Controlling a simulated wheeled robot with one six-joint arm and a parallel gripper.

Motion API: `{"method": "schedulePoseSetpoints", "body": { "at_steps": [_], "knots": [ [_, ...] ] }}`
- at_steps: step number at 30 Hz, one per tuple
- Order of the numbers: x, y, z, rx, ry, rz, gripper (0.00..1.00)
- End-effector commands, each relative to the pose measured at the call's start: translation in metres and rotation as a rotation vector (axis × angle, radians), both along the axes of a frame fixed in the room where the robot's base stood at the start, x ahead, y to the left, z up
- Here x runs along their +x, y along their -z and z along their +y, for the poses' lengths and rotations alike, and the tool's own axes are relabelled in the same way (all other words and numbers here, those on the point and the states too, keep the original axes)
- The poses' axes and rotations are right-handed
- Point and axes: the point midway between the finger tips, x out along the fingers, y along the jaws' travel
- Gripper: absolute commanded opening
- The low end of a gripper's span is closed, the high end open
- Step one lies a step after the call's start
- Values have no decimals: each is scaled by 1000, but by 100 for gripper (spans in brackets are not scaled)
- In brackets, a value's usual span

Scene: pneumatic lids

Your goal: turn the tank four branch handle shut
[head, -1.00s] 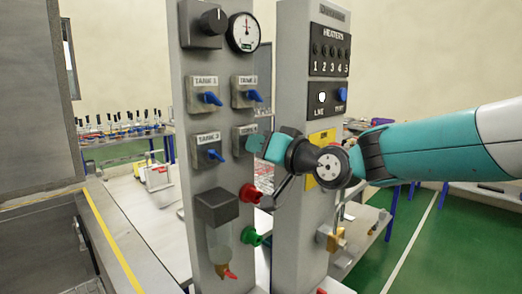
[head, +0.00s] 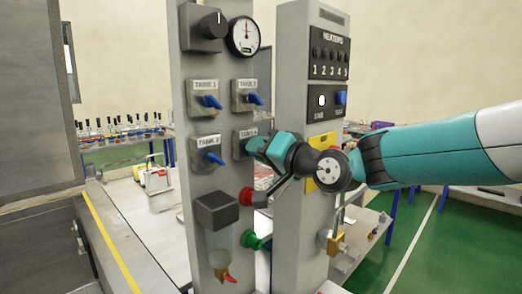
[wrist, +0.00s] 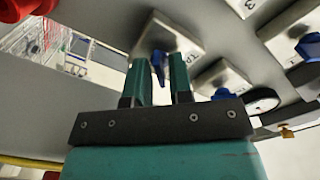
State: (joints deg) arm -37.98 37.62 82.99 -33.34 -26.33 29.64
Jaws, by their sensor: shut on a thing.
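The tank four plate (head: 239,143) is the lower right of the valve plates on the grey panel in the head view, mostly hidden behind my gripper (head: 257,146). In the wrist view, its blue handle (wrist: 158,64) lies between the two teal fingers of my gripper (wrist: 160,72). The fingers are shut on the handle, with its plate (wrist: 183,42) just beyond. In the head view the handle is hidden, and its exact angle is hard to read.
The tank three handle (head: 214,158) is left of my gripper, and the tank two handle (head: 254,99) is above it. A red fitting (head: 247,196) and a green fitting (head: 250,240) stick out below. The heater column (head: 290,215) stands close on the right.

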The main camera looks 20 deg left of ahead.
Motion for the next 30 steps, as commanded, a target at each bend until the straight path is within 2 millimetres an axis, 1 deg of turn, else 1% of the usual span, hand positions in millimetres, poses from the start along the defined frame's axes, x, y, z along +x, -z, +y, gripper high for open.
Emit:
{"method": "schedulePoseSetpoints", "body": {
  "at_steps": [2, 3, 4, 5, 13, 17, 20, 30],
  "knots": [
    [-1, 2, 1, -3, -4, 5, 0],
    [-1, 2, 1, -3, -4, 5, 23],
    [-1, 2, 1, -3, -4, 5, 30],
    [-1, 2, 1, -3, -4, 5, 32],
    [-1, 1, -1, -2, -1, 1, 32],
    [-3, 2, -10, 0, 1, 1, 32],
    [-10, 4, -25, -1, 2, 0, 32],
    [-43, 5, -106, -1, 3, 1, 32]
  ]
}}
